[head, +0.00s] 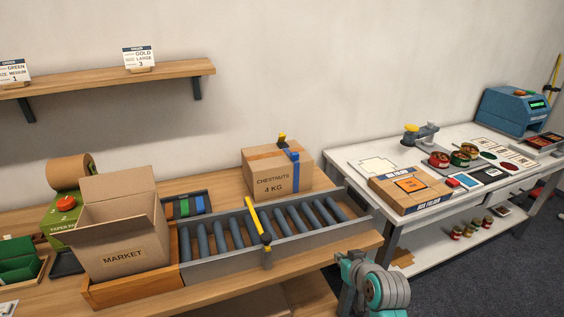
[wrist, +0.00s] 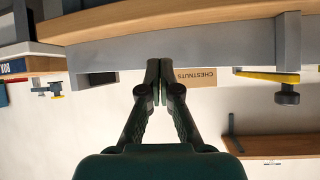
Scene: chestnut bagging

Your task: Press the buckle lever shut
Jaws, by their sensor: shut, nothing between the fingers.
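The carton marked chestnuts 4 kg (head: 262,181) stands at the back of the wooden bench, behind the rollers. A blue strap (head: 294,156) runs over its top and down its front. A small yellow lever on a dark base (head: 282,136) sticks up from the carton's top; it looks raised. My gripper (wrist: 160,66) is shut and empty in the wrist view, where the picture is upside down. The carton (wrist: 197,77) shows there just right of the fingertips, partly hidden; the lever cannot be made out. The head view shows part of my arm at the bench's front right, apart from the carton.
The roller conveyor (head: 222,270) with a yellow bar (head: 257,218) lies between my arm and the carton. An open market box (head: 118,240) stands left. A white table (head: 350,154) with a flat box (head: 409,187) stands right. A wall shelf (head: 110,80) hangs above.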

